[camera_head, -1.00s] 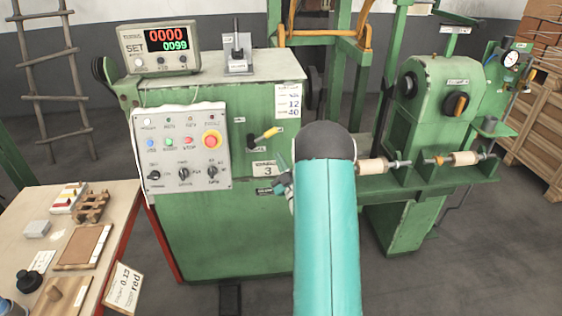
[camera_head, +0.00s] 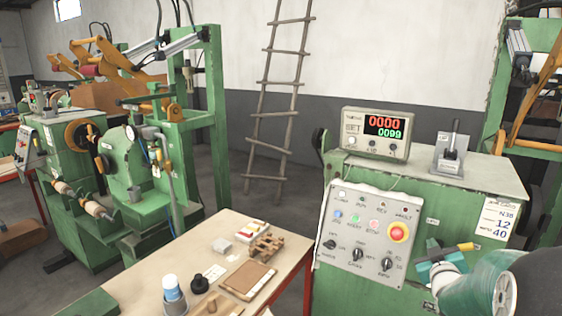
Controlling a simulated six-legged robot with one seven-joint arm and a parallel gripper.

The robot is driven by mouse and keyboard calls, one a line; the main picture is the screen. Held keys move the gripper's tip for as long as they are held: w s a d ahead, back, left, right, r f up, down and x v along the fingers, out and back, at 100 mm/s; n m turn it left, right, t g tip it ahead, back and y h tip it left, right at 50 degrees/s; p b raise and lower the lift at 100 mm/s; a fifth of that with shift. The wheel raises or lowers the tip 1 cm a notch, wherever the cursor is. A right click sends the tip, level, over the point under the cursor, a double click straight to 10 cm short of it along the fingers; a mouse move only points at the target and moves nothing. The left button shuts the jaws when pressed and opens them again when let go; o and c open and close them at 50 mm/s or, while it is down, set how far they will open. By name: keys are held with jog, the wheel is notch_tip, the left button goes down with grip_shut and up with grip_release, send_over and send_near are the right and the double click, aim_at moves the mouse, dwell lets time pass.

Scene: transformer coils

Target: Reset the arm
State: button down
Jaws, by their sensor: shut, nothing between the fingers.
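My arm enters at the lower right corner. My gripper (camera_head: 437,265), teal, shows small and partly hidden behind my own wrist. It is shut with nothing seen in it.
The machine carries a control panel (camera_head: 368,238) with a red button and a counter (camera_head: 376,135) reading 0000 and 0099. A wooden table (camera_head: 225,232) with small items stands left of it. A ladder (camera_head: 275,100) leans on the wall. More green machines (camera_head: 75,190) stand left.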

jog(key=s+a+r+m+g+y, duration=0.1)
jog(key=s+a+r+g, duration=0.25)
jog(key=a, duration=0.45)
jog(key=s+a+m+g+y, duration=0.1)
jog(key=s+a+g+y, duration=0.1)
jog(key=s+a, duration=0.7)
jog(key=s+a+g+y, duration=0.2)
jog(key=s+a+g, duration=0.3)
jog(key=s+a, duration=0.5)
jog(key=s, duration=0.8)
jog(key=shift+s+f+m, duration=0.15)
jog(key=shift+f+m, duration=0.1)
jog(key=shift+m, duration=0.15)
jog(key=c, duration=2.2)
grip_release()
jog(key=shift+g, duration=0.25)
